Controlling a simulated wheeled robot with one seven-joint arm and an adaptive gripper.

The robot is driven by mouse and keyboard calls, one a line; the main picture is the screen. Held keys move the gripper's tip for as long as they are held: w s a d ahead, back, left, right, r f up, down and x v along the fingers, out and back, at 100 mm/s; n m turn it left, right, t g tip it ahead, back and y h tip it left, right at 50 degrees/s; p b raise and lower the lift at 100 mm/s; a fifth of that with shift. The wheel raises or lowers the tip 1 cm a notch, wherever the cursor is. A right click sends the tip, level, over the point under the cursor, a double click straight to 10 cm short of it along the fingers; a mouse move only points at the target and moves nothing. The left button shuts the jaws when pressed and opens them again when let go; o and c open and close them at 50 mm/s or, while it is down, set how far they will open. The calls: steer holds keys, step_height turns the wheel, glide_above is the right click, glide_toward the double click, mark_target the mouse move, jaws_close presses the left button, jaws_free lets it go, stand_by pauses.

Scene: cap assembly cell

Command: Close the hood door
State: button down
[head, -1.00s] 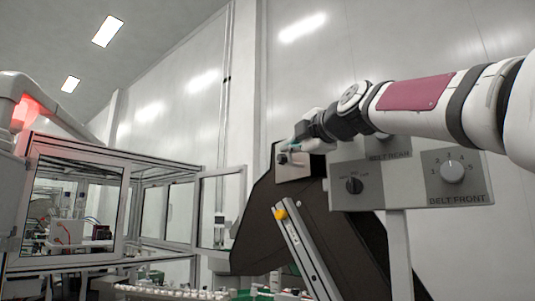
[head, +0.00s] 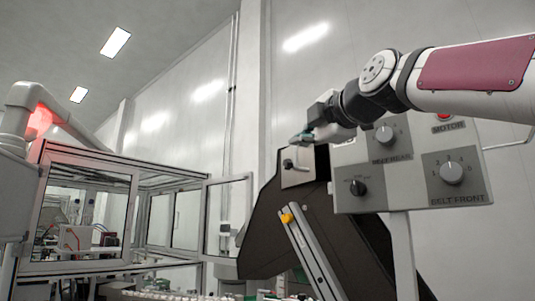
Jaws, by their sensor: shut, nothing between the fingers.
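The hood (head: 112,152) is a framed enclosure with clear panels at the left in the head view. A framed clear door (head: 228,205) stands at its right end, swung out from the frame and open. My gripper (head: 298,138) is shut and empty. A gap shows between my gripper and the door. The fingertips are small and partly dark against the background.
A control panel (head: 410,190) with knobs stands right of centre, below my arm. A dark hopper-like machine (head: 262,225) with a slanted metal rail (head: 312,252) fills the lower middle. A pale wall is behind. Open air lies between my gripper and the door.

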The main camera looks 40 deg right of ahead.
steer(key=shift+v, duration=1.15)
steer(key=shift+a, duration=0.1)
